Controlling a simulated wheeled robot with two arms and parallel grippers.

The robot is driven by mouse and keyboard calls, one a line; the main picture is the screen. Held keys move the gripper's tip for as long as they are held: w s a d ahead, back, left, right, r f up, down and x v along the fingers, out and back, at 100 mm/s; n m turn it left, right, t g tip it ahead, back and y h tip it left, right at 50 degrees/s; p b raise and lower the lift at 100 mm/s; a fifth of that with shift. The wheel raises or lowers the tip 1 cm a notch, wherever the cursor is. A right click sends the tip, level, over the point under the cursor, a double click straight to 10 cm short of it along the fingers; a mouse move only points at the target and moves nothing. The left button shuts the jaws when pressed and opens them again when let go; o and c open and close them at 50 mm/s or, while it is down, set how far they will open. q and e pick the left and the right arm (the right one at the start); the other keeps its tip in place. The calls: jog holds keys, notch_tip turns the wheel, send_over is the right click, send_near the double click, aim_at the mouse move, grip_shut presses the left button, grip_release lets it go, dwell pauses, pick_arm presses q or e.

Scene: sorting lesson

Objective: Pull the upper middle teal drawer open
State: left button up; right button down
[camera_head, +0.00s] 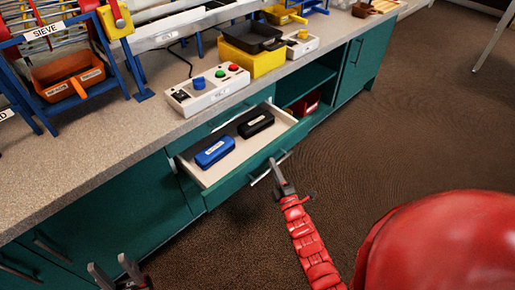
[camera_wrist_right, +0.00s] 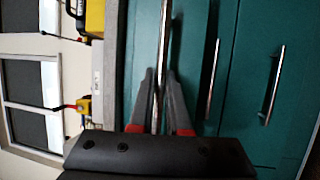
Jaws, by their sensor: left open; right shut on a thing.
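The teal drawer (camera_head: 230,190) under the counter stands pulled out, its pale inside showing. A blue case (camera_head: 215,152) and a black case (camera_head: 255,124) lie in it. My right gripper (camera_head: 279,170) is at the drawer's front, shut on its metal bar handle (camera_head: 262,177). In the right wrist view the handle (camera_wrist_right: 165,45) passes between the two grey fingers of my right gripper (camera_wrist_right: 160,85). My left gripper (camera_head: 114,268) is open and empty at the bottom left, low in front of the lower cabinet doors and apart from the drawer.
The countertop (camera_head: 130,137) above holds a button box (camera_head: 208,90), a yellow block with a black tray (camera_head: 252,37), and a blue rack with an orange bin (camera_head: 68,75). An open shelf (camera_head: 308,82) with a red item is right of the drawer. Brown floor (camera_head: 420,120) lies clear at right.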

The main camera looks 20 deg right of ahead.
jog(key=s+d+p, duration=0.2)
jog(key=s, duration=0.6)
jog(key=s+d+p, duration=0.1)
jog(key=s+d, duration=0.2)
jog(key=s, duration=0.5)
jog(key=shift+d+p, duration=0.35)
jog(key=shift+p, duration=0.05)
jog(key=c, duration=0.9)
grip_release()
jog(key=s+f, duration=0.1)
jog(key=s, duration=0.4)
jog(key=s+f+p, duration=0.1)
jog(key=s, duration=0.5)
jog(key=s+f, duration=0.1)
jog(key=s, duration=0.5)
jog(key=shift+a+f, duration=0.1)
jog(key=shift+a, duration=0.3)
